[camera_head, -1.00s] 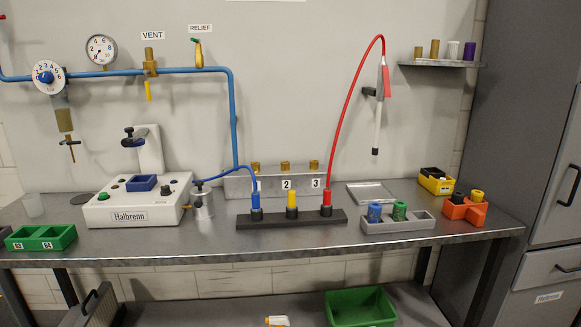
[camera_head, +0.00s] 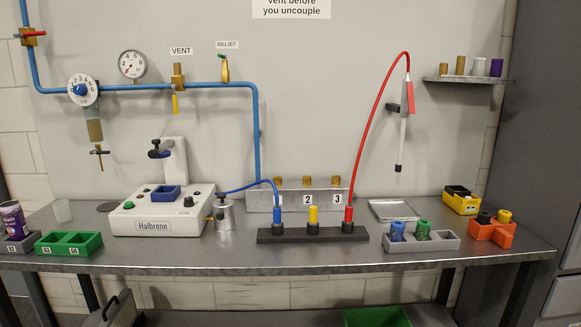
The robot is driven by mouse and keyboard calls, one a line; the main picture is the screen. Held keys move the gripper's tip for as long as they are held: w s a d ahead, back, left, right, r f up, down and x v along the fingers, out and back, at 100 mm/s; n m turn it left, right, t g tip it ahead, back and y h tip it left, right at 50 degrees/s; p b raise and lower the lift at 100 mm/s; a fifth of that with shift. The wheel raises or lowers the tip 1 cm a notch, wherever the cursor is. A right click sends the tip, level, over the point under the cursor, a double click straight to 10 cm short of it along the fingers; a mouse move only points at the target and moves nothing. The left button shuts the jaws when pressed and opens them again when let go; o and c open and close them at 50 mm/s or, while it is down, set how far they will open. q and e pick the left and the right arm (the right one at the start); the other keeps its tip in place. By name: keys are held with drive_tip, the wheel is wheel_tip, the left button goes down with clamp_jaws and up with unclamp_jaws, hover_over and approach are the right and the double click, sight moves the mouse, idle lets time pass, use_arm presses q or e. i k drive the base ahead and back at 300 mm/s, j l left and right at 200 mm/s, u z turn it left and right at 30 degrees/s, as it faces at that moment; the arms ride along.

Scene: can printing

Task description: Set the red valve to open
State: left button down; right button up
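The red valve (camera_head: 31,36) is at the upper left, a brass body on the vertical part of the blue pipe. Its red handle lies roughly horizontal, across the pipe. The blue pipe (camera_head: 136,88) runs down from it and then right along the wall. A white dial knob with a blue centre (camera_head: 83,90) and a round gauge (camera_head: 133,64) are on the pipe to its right. The VENT valve (camera_head: 177,80) has a yellow handle hanging down. Neither of my grippers is in view.
The bench (camera_head: 215,263) carries a Halbrenn machine (camera_head: 157,212), a green tray (camera_head: 70,243) and a black rack (camera_head: 313,235) with blue, yellow and red connectors. A sign above says to vent before uncoupling. The space before the red valve looks clear.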

sight(24, 34)
drive_tip(key=j+u, duration=0.1)
drive_tip(key=u, duration=1.35)
